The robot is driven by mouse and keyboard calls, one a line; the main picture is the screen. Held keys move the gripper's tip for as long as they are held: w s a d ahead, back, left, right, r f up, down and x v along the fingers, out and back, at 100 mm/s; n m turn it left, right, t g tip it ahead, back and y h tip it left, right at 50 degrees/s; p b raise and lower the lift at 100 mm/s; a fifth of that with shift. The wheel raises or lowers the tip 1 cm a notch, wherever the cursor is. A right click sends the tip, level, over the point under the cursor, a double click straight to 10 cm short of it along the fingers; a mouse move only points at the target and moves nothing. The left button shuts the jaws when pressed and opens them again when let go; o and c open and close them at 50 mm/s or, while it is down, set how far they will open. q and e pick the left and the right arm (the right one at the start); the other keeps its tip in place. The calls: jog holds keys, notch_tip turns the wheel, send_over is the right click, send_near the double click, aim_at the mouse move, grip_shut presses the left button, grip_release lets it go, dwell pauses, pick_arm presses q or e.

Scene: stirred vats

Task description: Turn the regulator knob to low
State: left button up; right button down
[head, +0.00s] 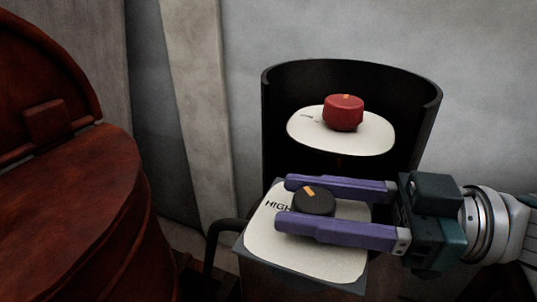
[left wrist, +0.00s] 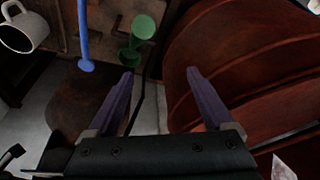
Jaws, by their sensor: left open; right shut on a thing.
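The black regulator knob (head: 313,201) with an orange pointer mark sits on a pale plate (head: 345,265) in the head view. The word HIGH shows on the plate left of the knob, and the orange mark points up and to the left. My right gripper (head: 283,203) comes in from the right with its purple fingers on either side of the knob, shut on it. The LOW marking is not visible. My left gripper (left wrist: 160,80) shows in the left wrist view, open with nothing between its fingers. It is not in the head view.
A red knob (head: 343,113) on a white plate (head: 304,132) sits behind, within a black curved housing (head: 430,110). A large reddish vat (head: 80,220) fills the left. The left wrist view shows a white mug (left wrist: 22,30), a green item (left wrist: 143,27) and a blue rod (left wrist: 84,40).

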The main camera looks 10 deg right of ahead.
jog(key=shift+r+m+t+h+p, duration=0.15)
jog(key=shift+m+t+h+p, duration=0.2)
jog(key=shift+t+p, duration=0.2)
jog(key=m+t+h+p, duration=0.2)
jog(key=m+t+p, duration=0.1)
jog(key=shift+t+h, duration=0.25)
jog(key=shift+t, duration=0.1)
jog(key=m+t+h+p, duration=0.1)
jog(key=m+t+h, duration=0.1)
jog(key=shift+m+t+h+p, duration=0.25)
jog(key=shift+t+h+p, duration=0.05)
jog(key=shift+h+p, duration=0.1)
jog(key=shift+f+m+t+h, duration=0.2)
jog(key=shift+m+t+h, duration=0.85)
jog(key=shift+h, duration=0.65)
jog(key=shift+m+h, duration=0.3)
jog(key=shift+m, duration=0.05)
jog(key=shift+c, duration=1.6)
grip_release()
